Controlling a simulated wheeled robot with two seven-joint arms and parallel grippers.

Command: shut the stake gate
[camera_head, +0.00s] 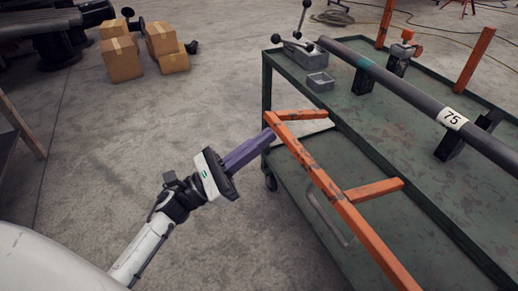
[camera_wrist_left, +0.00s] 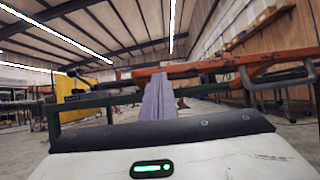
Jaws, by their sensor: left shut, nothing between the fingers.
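The stake gate (camera_head: 333,188) is an orange, chipped frame with a long rail and short stakes, at the near long side of the green cart (camera_head: 388,135). It leans outward, its rail standing off from the cart's top edge. My left gripper (camera_head: 268,137) is shut and empty, its purple fingers pointing at the far end of the rail. The tips meet the rail in the picture; I cannot tell whether they touch. In the left wrist view the fingers (camera_wrist_left: 158,99) stand before the orange gate (camera_wrist_left: 215,66). My right gripper is out of view.
A dark flanged pipe (camera_head: 405,92) marked 75 rests on black supports on the cart. A small grey tray (camera_head: 320,81) and a grey lever device (camera_head: 298,54) sit at the cart's corner. Cardboard boxes (camera_head: 121,59) stand on the floor, which is open around my left arm.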

